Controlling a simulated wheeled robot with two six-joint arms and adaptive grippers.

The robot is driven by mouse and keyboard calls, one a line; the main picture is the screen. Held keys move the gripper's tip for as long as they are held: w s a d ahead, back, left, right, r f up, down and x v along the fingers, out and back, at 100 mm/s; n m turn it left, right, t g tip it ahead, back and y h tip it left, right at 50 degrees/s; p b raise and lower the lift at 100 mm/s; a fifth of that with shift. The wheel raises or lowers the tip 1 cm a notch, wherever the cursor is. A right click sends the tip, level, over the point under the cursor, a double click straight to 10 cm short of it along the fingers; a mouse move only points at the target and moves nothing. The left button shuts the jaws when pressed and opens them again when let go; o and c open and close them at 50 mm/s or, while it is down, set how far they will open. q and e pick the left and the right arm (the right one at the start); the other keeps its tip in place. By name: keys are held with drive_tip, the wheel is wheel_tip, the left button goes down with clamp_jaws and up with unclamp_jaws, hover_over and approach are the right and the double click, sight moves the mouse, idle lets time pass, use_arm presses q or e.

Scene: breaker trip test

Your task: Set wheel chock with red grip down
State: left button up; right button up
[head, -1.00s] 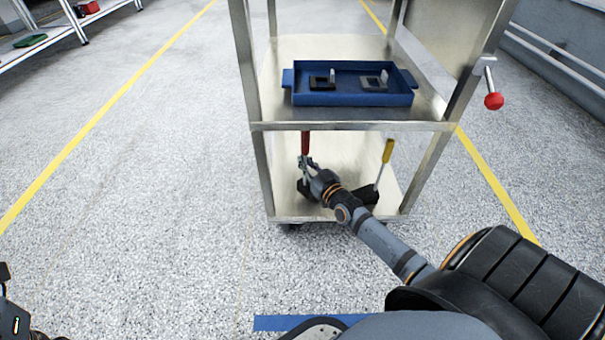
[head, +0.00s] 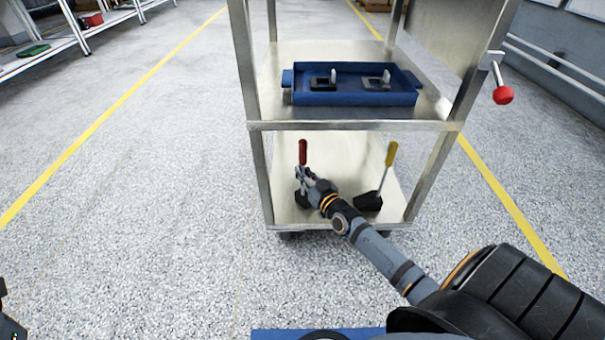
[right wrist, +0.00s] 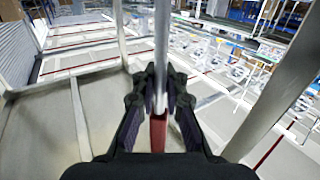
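The wheel chock with the red grip (head: 303,152) stands on the lower shelf of a metal cart, at the left. Its dark base (head: 301,199) appears to rest on the shelf, and its thin rod stands nearly upright. My right gripper (head: 304,173) is at the rod just below the red grip. In the right wrist view, the fingers (right wrist: 160,90) close on the metal rod from both sides, with the red grip (right wrist: 158,133) close behind them. Part of the base is hidden by the gripper. My left gripper's fingers do not show; only a dark part of my arm is at the lower left.
A second chock with a yellow grip (head: 391,154) leans on the same shelf, right of my forearm. The cart's upper shelf (head: 350,126) overhangs and carries a blue tray (head: 350,99). A red-knobbed lever (head: 503,95) sticks out at the right. Floor left of the cart is clear.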

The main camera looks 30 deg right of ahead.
drive_tip(key=o, duration=0.4)
